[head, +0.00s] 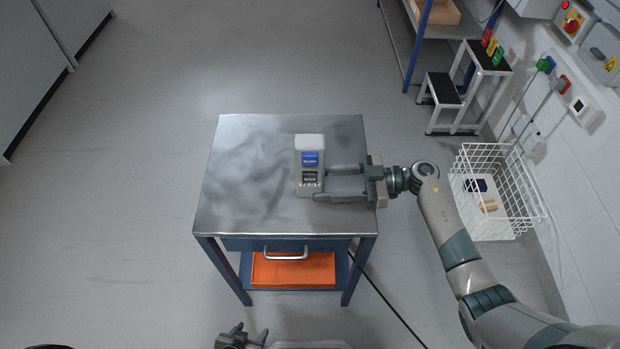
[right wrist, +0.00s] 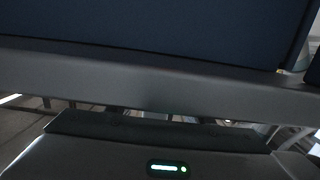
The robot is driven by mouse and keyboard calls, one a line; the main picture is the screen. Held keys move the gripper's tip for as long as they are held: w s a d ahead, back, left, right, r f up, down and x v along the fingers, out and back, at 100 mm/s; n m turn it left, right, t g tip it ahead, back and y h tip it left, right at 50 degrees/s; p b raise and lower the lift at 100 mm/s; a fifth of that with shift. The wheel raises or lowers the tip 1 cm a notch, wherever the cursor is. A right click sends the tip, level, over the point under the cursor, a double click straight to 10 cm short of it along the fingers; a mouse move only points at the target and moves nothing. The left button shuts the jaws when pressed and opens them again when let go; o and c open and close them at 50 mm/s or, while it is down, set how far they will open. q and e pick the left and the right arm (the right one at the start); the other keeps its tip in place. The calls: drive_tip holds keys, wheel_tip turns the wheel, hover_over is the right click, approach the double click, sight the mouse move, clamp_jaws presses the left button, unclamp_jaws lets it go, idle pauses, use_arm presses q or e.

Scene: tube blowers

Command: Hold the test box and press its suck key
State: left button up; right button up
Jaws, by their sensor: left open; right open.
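The test box (head: 309,142) stands on the metal-topped table (head: 240,150), a pale case with a blue key (head: 310,158) above a dark key (head: 310,177) whose small lettering looks like "SUCK". My right gripper (head: 325,182) comes in from the right. It is open, with its fingertips at the box's right side and lower end; I cannot tell whether they touch it. My left gripper (head: 243,338) is open and empty at the bottom edge of the head view, well short of the table. The right wrist view does not clearly show the box.
The table has a drawer handle (head: 286,253) and an orange bin (head: 292,270) on its lower shelf. A white wire basket (head: 497,188) stands to the right, with a step stool (head: 468,90) behind. The tabletop left of the box is clear. A cable runs along the floor.

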use_arm(q)
drive_tip(key=shift+w+d+r+t+p, duration=0.3)
drive_tip(key=shift+d+r, duration=0.1)
drive_tip(key=shift+d, duration=0.1)
use_arm(e)
drive_tip(key=shift+a+f, duration=0.1)
drive_tip(key=shift+a, duration=1.25)
drive_tip(key=c, duration=1)
drive_tip(key=shift+c, duration=0.2)
use_arm(q)
clamp_jaws()
idle(0.4)
